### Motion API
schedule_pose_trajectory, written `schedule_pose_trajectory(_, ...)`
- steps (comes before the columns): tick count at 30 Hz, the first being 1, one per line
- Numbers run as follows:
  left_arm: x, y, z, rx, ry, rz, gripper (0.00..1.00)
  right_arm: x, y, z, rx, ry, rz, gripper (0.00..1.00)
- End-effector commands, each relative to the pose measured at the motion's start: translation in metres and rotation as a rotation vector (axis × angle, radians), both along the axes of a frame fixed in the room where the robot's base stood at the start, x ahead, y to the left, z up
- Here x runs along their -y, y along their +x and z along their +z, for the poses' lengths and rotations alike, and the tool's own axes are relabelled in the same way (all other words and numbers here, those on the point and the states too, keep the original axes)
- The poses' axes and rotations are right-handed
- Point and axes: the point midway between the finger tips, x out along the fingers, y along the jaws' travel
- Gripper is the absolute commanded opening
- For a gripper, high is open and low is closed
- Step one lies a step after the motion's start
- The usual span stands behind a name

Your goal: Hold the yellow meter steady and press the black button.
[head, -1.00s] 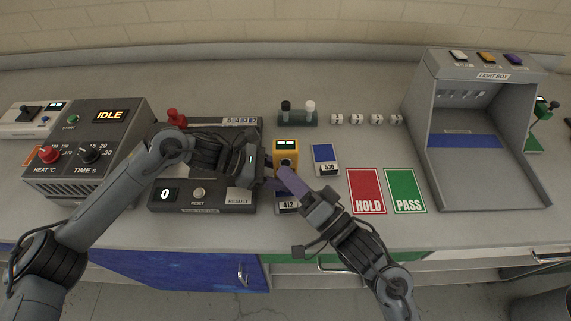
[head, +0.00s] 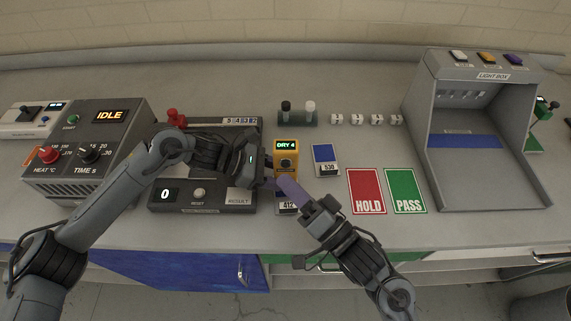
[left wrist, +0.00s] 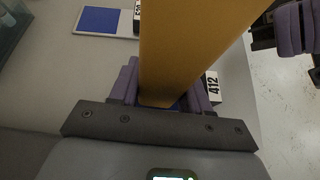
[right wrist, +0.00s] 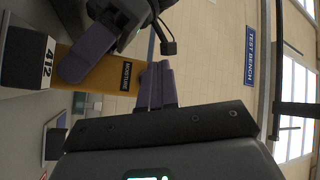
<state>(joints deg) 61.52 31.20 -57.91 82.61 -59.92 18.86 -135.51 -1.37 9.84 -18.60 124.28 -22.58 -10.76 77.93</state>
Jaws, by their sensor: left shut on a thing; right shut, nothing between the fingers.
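The yellow meter (head: 278,149) stands on the bench in the middle of the head view, its lit display reading "DRY 4". The black button (head: 286,162) is a dark round shape on its face below the display. My left gripper (head: 269,174) is shut on the meter from the left; the left wrist view shows purple fingers on both sides of the yellow body (left wrist: 190,50). My right gripper (head: 281,182) is shut and empty, its purple tips just in front of the meter, below the button. In the right wrist view, the meter's side (right wrist: 105,75) shows beyond the right fingertips (right wrist: 157,80).
A sample tagged 412 (head: 288,206) lies at the meter's foot, and one tagged 530 (head: 325,158) lies to its right. Red HOLD (head: 366,188) and green PASS (head: 406,188) cards lie farther right, before the light box (head: 478,190). The counter box (head: 215,208) sits beneath my left arm.

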Motion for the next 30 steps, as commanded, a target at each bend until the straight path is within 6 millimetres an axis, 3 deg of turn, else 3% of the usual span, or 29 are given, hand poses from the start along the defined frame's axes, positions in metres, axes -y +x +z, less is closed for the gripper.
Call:
schedule_pose_trajectory(15, 0.0, 0.0, 0.0, -0.001, 0.001, 0.0, 0.3, 0.0, -0.047, 0.0, 0.0, 0.0, 0.0, 0.0)
schedule_pose_trajectory(29, 0.0, 0.0, -0.001, -0.001, 0.001, 0.0, 0.3, 0.0, -0.051, 0.0, 0.001, -0.001, 0.0, 0.0)
schedule_pose_trajectory(30, 0.0, 0.0, -0.001, -0.001, 0.001, 0.0, 0.49, 0.0, -0.051, 0.0, 0.001, -0.001, 0.0, 0.0)
